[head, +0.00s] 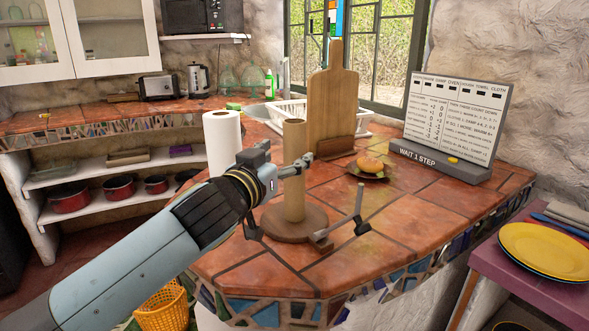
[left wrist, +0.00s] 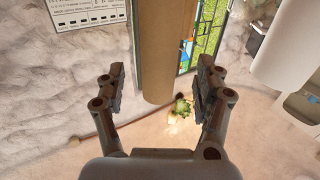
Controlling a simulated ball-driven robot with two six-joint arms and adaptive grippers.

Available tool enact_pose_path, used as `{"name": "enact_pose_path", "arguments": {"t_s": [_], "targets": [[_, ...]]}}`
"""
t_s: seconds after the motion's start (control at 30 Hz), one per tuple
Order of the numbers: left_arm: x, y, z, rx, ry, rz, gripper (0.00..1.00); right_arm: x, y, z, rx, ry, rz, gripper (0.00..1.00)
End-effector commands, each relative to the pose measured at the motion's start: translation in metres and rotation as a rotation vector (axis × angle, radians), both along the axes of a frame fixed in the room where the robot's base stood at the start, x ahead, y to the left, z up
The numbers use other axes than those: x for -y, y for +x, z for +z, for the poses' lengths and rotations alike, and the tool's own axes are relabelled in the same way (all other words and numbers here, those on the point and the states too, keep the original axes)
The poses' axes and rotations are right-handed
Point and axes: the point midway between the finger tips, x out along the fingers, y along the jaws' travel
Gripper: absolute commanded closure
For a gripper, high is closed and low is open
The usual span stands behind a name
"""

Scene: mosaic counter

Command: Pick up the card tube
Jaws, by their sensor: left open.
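The card tube (head: 294,195) is a plain tan cylinder. It stands upright on a round wooden base (head: 290,232) on the tiled counter. My left gripper (head: 275,197) is open at the tube, with one finger reaching across its upper part in the head view and the other low on its left. In the left wrist view, the tube (left wrist: 158,50) hangs into the picture between the two open fingers of the left gripper (left wrist: 160,90), with gaps on both sides. I see no grip on it. My right gripper is not in view.
A white paper roll (head: 222,145) stands just behind my left arm. A small rod stand (head: 343,222) is right of the base. A bun on a plate (head: 370,170), a cutting board (head: 332,105) and a sign (head: 455,125) stand farther back. The front right counter is clear.

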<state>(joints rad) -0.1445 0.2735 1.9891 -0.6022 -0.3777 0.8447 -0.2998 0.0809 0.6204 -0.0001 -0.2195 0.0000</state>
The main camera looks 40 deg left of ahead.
Motion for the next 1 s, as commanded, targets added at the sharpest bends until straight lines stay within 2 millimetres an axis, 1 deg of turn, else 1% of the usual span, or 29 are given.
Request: {"name": "enact_pose_path", "arguments": {"t_s": [0.03,0.17,0.3,0.4,0.57,0.67,0.93,1.0], "targets": [[-0.001,0.006,0.005,0.001,-0.001,0.001,0.30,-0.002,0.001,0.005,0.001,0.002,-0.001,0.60],[-0.004,0.027,0.013,0.002,-0.002,0.001,0.30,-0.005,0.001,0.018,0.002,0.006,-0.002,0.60],[-0.007,0.044,0.010,0.001,0.000,0.000,0.30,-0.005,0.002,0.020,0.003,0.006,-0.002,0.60],[-0.007,0.048,0.009,-0.001,0.000,0.000,0.30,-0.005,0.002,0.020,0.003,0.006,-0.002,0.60],[-0.007,0.048,0.008,-0.001,0.000,0.000,0.30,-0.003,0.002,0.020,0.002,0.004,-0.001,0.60],[-0.007,0.048,0.008,-0.001,0.000,0.000,0.41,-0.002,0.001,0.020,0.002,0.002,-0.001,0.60],[-0.007,0.047,0.008,-0.001,0.000,0.000,0.76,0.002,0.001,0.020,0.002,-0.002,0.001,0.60],[-0.007,0.047,0.008,0.000,0.000,0.000,0.77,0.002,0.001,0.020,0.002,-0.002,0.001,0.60]]}}
